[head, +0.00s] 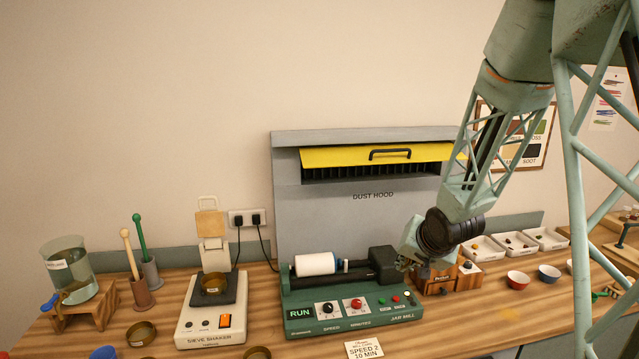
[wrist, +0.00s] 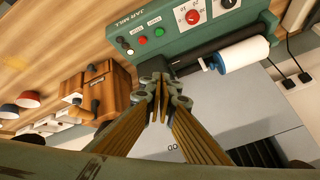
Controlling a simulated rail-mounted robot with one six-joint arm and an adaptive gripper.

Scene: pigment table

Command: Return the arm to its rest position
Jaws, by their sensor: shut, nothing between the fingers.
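My arm reaches down from the upper right in the head view, and my gripper (head: 412,266) hangs at the right end of the jar mill (head: 340,312). In the wrist view my gripper (wrist: 160,85) is shut, with its fingertips together and nothing between them. The green jar mill (wrist: 190,30) lies beyond the fingertips there. Its white jar (head: 315,264) rests on the rollers and also shows in the wrist view (wrist: 243,54). I cannot tell the exact gap between my fingers and the mill.
A wooden box (head: 436,281) with a knob stands right of the mill. The grey dust hood (head: 310,215) rises behind it. The sieve shaker (head: 212,312) stands left. A water vessel (head: 70,270) is far left. Small bowls (head: 517,280) and white trays (head: 483,248) stand right.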

